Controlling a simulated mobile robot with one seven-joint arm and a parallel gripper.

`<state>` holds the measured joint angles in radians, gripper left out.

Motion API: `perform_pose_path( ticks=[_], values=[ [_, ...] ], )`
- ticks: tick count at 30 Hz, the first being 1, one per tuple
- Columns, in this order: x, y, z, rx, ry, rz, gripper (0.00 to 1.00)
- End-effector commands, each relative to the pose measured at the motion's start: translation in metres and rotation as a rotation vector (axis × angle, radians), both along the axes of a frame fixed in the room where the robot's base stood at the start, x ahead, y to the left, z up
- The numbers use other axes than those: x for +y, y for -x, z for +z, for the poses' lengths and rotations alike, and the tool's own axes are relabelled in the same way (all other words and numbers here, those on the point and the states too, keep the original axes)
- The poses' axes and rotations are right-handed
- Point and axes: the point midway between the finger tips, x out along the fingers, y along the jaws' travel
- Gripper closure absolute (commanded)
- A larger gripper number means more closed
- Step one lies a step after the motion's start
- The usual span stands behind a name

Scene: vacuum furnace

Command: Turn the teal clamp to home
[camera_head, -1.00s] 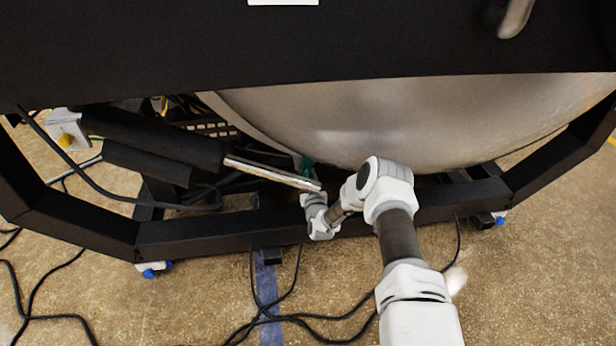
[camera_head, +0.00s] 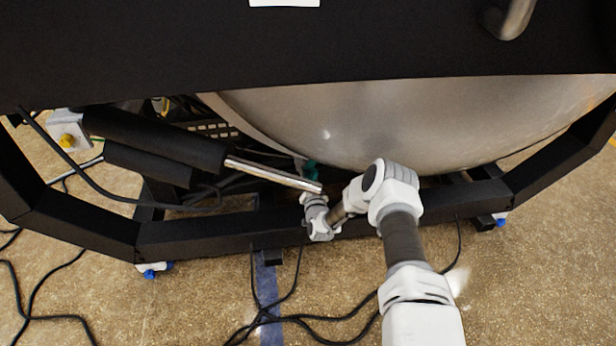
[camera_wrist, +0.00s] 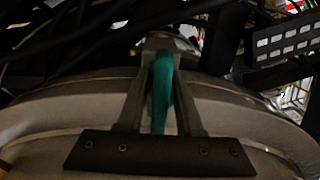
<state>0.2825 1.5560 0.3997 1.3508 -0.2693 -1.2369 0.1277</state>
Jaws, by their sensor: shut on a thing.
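The teal clamp (camera_wrist: 161,92) is a narrow teal handle in the middle of the wrist view, standing along the line between my fingers. My gripper (camera_wrist: 160,70) is shut on it, with one finger on each side. The gripper's fingers are hidden there behind my wrist and the silver rod.
The rounded steel vessel (camera_head: 400,125) hangs just above my arm. A silver rod (camera_head: 270,174) from a black cylinder (camera_head: 155,140) passes close to my wrist. A black frame beam (camera_head: 200,236) runs below. Black cables (camera_head: 290,318) lie on the floor.

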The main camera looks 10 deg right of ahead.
Motion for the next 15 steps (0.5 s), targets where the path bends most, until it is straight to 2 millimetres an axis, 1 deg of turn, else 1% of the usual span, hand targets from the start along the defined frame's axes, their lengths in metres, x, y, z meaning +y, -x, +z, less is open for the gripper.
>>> perform_pose_path(
  ticks=[8,9,11,15],
  values=[
    [-0.0003,0.0007,-0.0014,0.003,-0.003,-0.001,1.0],
    [-0.0003,0.0007,-0.0014,0.003,-0.003,-0.001,0.61],
    [-0.0003,0.0007,-0.0014,0.003,-0.003,-0.001,0.53],
    [-0.0002,0.0004,-0.0009,0.001,-0.002,0.0,0.53]
  ],
)
